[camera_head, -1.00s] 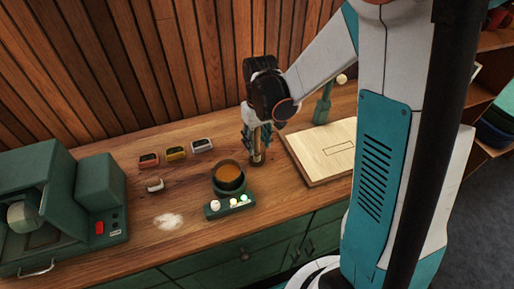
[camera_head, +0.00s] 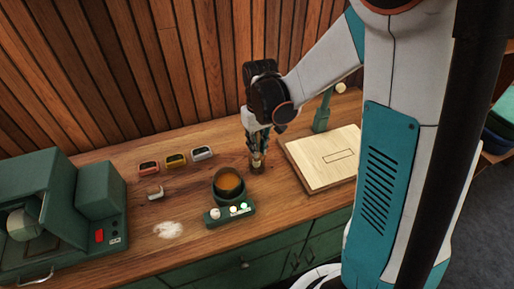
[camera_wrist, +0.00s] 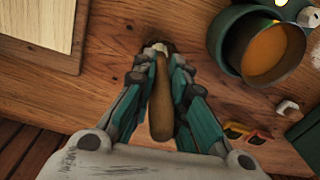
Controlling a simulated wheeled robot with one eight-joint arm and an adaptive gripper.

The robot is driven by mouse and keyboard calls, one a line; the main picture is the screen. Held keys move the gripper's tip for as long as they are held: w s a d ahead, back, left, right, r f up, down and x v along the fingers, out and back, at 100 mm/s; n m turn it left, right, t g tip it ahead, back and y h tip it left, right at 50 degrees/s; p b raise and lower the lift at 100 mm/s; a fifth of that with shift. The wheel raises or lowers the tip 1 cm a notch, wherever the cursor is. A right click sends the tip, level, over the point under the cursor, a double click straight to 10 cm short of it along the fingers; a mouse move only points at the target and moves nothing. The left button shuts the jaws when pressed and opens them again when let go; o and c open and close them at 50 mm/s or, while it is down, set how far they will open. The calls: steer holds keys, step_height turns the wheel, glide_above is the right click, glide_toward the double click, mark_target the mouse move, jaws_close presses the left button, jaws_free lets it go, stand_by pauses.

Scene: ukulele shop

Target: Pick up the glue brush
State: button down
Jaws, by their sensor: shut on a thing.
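The glue brush (camera_wrist: 161,105) has a brown wooden handle and shows upright between the fingers in the wrist view. My gripper (camera_wrist: 160,75) is shut on the brush, with its teal fingers on either side of the handle. In the head view my gripper (camera_head: 258,150) points down at the bench, just right of the glue pot. Only the brush's lower part (camera_head: 257,166) shows there, near the bench top. I cannot tell whether the brush touches the bench.
A pale wooden board (camera_head: 322,158) lies to the right. A green machine (camera_head: 50,205) stands at left. White powder (camera_head: 168,229) lies in front.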

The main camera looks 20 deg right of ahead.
step_height(320, 180, up, 19)
steer(key=p, duration=0.4)
steer(key=shift+f, duration=0.2)
steer(key=shift+s, duration=0.15)
stand_by(0.9)
stand_by(0.5)
